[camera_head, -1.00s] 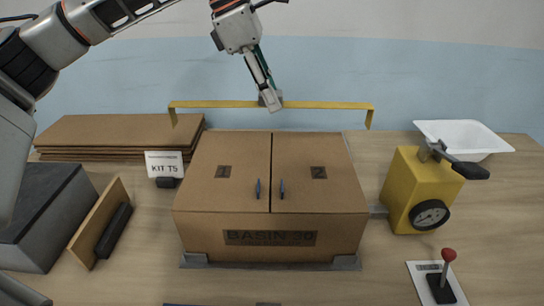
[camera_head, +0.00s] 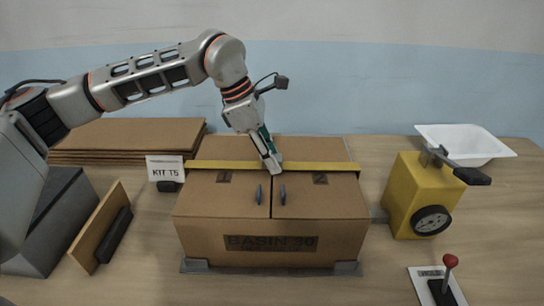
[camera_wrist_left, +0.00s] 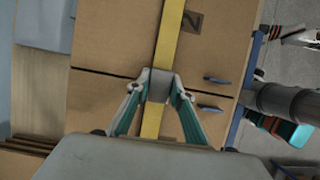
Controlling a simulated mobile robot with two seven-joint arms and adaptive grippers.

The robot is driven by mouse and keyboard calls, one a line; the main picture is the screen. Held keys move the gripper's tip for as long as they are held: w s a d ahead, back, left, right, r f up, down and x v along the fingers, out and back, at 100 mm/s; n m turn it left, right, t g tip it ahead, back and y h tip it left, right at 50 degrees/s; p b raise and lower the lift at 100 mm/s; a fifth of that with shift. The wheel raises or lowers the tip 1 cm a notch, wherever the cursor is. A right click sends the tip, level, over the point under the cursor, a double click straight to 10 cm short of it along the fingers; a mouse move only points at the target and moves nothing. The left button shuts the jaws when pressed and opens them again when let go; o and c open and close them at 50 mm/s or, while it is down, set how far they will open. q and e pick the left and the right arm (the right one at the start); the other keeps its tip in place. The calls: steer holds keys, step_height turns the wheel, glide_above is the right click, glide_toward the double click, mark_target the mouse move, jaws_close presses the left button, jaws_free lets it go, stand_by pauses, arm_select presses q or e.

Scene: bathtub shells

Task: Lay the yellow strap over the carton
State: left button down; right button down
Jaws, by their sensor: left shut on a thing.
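The yellow strap (camera_head: 225,165) spans the top of the brown carton (camera_head: 270,248) from side to side, just behind its blue handles. It also shows in the left wrist view (camera_wrist_left: 170,40), running across both flaps of the carton (camera_wrist_left: 115,40). My left gripper (camera_head: 273,168) is shut on the middle of the strap, at a grey block (camera_wrist_left: 159,86). The strap lies on or very close to the carton top; I cannot tell if it touches everywhere. Its ends reach past the carton's top edges, and whether they hang down is hard to see.
A yellow device with a gauge and lever (camera_head: 420,195) stands right of the carton. A white basin (camera_head: 465,143) is behind it. A red-knobbed lever (camera_head: 447,275) is at front right. Flat cardboard sheets (camera_head: 130,140), a KIT T5 sign (camera_head: 164,167) and a board with a handle (camera_head: 100,228) are left.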

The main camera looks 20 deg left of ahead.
arm_select(q)
steer(key=shift+f, duration=0.35)
steer(key=shift+s+f, duration=0.1)
steer(key=shift+f, duration=0.05)
steer(key=shift+f, duration=0.15)
steer(key=c, duration=1.8)
jaws_free()
steer(key=shift+s, duration=0.1)
steer(key=shift+f, duration=0.15)
